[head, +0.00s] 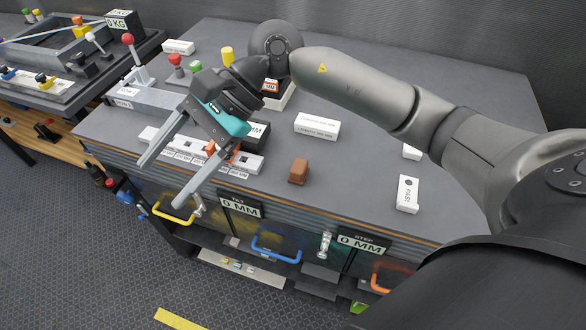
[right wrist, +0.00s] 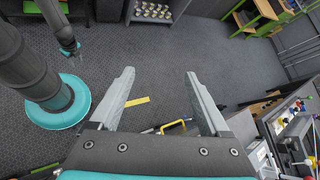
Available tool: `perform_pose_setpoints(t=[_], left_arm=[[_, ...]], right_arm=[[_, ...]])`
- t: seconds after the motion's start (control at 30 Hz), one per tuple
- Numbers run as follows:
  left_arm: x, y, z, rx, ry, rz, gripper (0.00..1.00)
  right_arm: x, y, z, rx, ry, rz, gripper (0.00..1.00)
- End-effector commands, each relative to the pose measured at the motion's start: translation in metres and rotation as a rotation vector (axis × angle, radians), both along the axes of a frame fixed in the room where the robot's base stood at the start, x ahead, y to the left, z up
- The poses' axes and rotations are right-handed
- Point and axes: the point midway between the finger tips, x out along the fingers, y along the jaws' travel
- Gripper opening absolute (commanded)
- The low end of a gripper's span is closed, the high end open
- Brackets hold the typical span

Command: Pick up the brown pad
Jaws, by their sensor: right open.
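The brown pad (head: 299,171) is a small brown block on the grey bench top, close to its front edge and right of a white slotted strip. My right gripper (head: 163,183) is open and empty. Its two long grey fingers reach over the bench's front left edge, well left of the pad and apart from it. In the right wrist view the open fingers (right wrist: 163,100) have floor behind them, and the pad does not show. A dark arm end, likely my left gripper (right wrist: 70,50), shows small there; its jaws are unclear.
The grey bench (head: 350,175) carries a white block (head: 317,126), a white PASS block (head: 407,194) and knobbed levers (head: 130,55). Coloured handles (head: 276,252) stick out from its front. The bench top around the pad is clear. A yellow floor strip (head: 180,319) lies in front.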

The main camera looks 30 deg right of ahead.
Motion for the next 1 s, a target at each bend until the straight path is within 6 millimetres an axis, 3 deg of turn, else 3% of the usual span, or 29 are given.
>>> perform_pose_setpoints(t=[0.1, 0.17, 0.3, 0.4, 0.6, 1.0], left_arm=[[0.000, 0.000, 0.000, 0.000, -0.001, 0.000, 0.50], [0.001, 0.000, 0.000, 0.000, -0.001, 0.000, 0.50], [0.001, 0.000, 0.000, 0.000, -0.001, 0.000, 0.50], [0.001, 0.000, 0.000, 0.001, -0.001, 0.000, 0.50], [0.001, 0.000, 0.000, 0.000, -0.002, 0.000, 0.50], [0.001, 0.000, 0.002, 0.000, -0.002, 0.000, 0.50]], right_arm=[[0.018, -0.062, -0.026, -0.326, -0.120, 0.083, 0.80], [0.025, -0.094, -0.033, -0.474, -0.151, 0.117, 0.80], [0.035, -0.161, -0.033, -0.748, -0.174, 0.170, 0.80], [0.037, -0.193, -0.028, -0.871, -0.166, 0.188, 0.80], [0.037, -0.216, -0.033, -0.959, -0.148, 0.206, 0.80], [0.036, -0.216, -0.111, -0.956, -0.147, 0.205, 0.80]])
